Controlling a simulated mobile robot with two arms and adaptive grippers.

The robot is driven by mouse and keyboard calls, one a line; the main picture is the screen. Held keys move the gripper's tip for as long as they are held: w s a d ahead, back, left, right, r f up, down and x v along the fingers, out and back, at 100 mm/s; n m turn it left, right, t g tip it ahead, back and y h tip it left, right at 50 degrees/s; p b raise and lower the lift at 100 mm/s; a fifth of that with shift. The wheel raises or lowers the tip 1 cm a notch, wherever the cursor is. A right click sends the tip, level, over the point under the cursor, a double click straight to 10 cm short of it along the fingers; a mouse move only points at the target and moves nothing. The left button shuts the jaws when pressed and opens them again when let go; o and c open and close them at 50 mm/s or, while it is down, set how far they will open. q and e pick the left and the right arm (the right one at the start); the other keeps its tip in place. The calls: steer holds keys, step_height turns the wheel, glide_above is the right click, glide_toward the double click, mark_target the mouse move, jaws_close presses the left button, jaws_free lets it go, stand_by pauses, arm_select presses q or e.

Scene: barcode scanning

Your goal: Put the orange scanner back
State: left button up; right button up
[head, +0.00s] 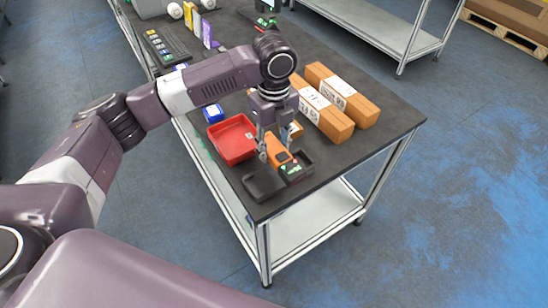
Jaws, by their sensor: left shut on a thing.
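My left gripper (275,145) reaches down over the near end of the dark table and is shut on the orange scanner (279,155). The scanner is tilted, with its lower end close to a small black cradle (296,168) that shows a green mark. I cannot tell whether the scanner touches the cradle. The gripper fingers hide part of the scanner. My right gripper is not in view.
A red tray (231,140) lies left of the gripper and a flat black tray (263,184) in front. Two long orange-brown boxes (325,118) (345,95) lie to the right. A blue item (213,113) and a keyboard (166,46) lie further back. The table's right corner is clear.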

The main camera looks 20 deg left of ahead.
mark_target(274, 148)
arm_select(q)
steer(key=shift+f+p, duration=0.4)
steer(key=shift+f, duration=2.4)
steer(key=shift+f, duration=0.1)
steer(key=o, duration=1.1)
step_height(274, 148, up, 11)
steer(key=shift+r+b, duration=0.1)
steer(key=shift+b, duration=1.15)
steer(key=shift+r, duration=0.5)
